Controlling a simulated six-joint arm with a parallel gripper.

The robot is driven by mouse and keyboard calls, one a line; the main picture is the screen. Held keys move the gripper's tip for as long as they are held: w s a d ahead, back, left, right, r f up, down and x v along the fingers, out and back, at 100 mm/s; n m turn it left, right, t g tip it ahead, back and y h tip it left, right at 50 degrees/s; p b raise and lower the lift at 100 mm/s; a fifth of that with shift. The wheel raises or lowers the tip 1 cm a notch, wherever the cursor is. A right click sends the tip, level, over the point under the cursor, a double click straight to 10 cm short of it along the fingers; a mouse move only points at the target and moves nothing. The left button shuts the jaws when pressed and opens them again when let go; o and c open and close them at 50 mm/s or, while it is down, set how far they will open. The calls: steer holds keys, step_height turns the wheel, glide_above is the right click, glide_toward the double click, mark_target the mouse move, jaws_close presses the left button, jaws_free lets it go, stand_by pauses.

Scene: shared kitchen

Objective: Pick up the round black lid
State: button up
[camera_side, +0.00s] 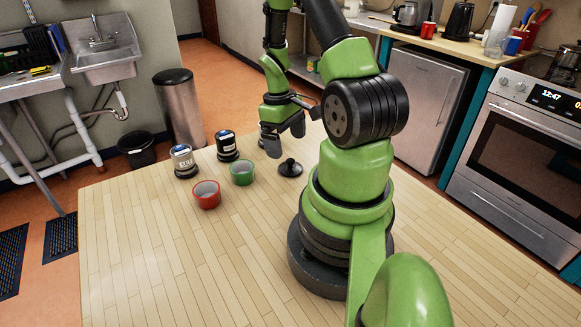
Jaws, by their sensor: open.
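The round black lid (290,168) lies on the light wooden table (150,260), with a small knob standing up at its middle. My gripper (284,143) is open and points down, a little above and behind the lid. Its two fingers are apart with nothing visible between them. The lid appears clear of the fingers, though the exact height gap is hard to judge.
The table's front left is clear. A counter with an oven (530,150) is at right.

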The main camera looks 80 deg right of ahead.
mark_target(289, 160)
steer(key=shift+s+a+f, duration=0.1)
steer(key=shift+s+f, duration=0.05)
steer(key=shift+f, duration=0.8)
steer(key=shift+s+a+f, duration=0.1)
steer(key=shift+s+f, duration=0.05)
steer(key=shift+f, duration=0.85)
steer(key=shift+s+a+f, duration=0.1)
steer(key=shift+s+f, duration=0.05)
steer(key=shift+f, duration=0.8)
steer(key=c, duration=1)
